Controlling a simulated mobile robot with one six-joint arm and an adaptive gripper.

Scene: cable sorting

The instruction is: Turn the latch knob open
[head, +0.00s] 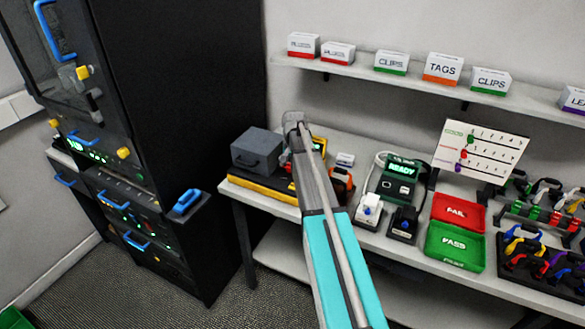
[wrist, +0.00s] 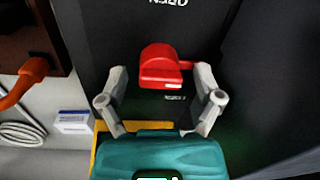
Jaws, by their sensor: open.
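The red latch knob (wrist: 162,62) sits on a dark panel in the wrist view, below upside-down OPEN lettering. My gripper (wrist: 160,78) is open, with one grey finger on each side of the knob. A gap shows on the left; on the right the finger is close to a thin red part, and I cannot tell if they touch. In the head view my arm covers most of this spot. A small red patch beside the arm may be the knob, but I cannot tell.
A dark grey case (head: 257,149) stands left of my arm on the white bench. A tester reading READY (head: 403,168), a red FAIL tray (head: 458,212) and a green PASS tray (head: 454,246) lie to the right. A tall black rack (head: 190,110) stands left.

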